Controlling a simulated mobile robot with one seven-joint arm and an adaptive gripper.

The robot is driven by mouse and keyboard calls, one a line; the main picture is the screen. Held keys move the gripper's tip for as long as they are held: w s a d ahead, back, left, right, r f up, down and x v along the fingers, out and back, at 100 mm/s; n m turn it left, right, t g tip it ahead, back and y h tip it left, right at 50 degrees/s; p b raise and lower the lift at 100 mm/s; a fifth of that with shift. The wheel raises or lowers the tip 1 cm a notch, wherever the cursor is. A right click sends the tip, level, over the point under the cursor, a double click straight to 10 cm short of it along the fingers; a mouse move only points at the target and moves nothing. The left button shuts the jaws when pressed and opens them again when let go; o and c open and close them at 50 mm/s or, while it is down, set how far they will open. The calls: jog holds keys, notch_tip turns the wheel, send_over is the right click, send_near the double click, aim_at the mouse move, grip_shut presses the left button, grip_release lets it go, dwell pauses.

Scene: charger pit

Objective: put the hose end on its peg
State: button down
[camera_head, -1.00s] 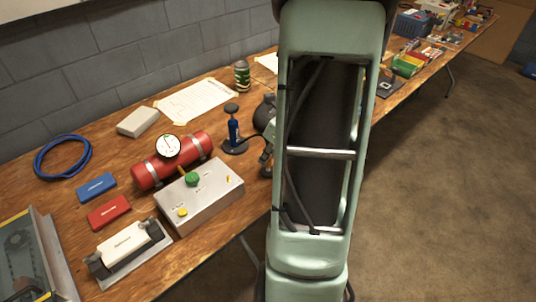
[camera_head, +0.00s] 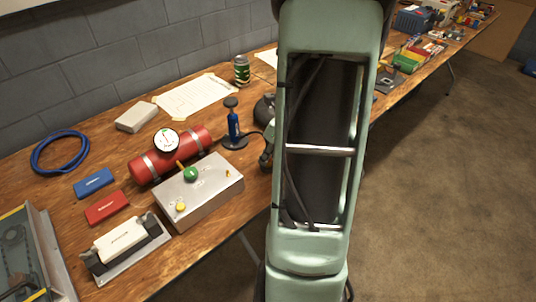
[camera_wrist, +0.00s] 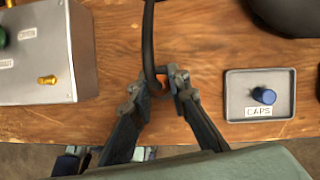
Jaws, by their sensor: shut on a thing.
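A black hose (camera_wrist: 148,45) comes down from the top of the wrist view to my gripper (camera_wrist: 158,88). My gripper is shut on the hose end, which is mostly hidden between the jaws, over the bench's front edge. In the head view the hose runs from the blue hand pump (camera_head: 233,125) toward my gripper, which is largely hidden by my arm. A short brass peg (camera_wrist: 47,80) stands on the grey metal box (camera_wrist: 85,50), left of my gripper and apart from it. The peg also shows near the box's right end in the head view (camera_head: 228,173).
A grey tray (camera_wrist: 234,112) marked CAPS, with a blue cap (camera_wrist: 264,95), lies right of my gripper. The box also has a green knob (camera_head: 191,174) and a yellow button (camera_head: 180,207). A red tank with a gauge (camera_head: 145,168) lies behind it. Bare wood lies between box and tray.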

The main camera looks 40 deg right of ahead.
jog(key=c, duration=1.8)
grip_release()
jog(key=shift+o, duration=0.2)
jog(key=v, duration=1.2)
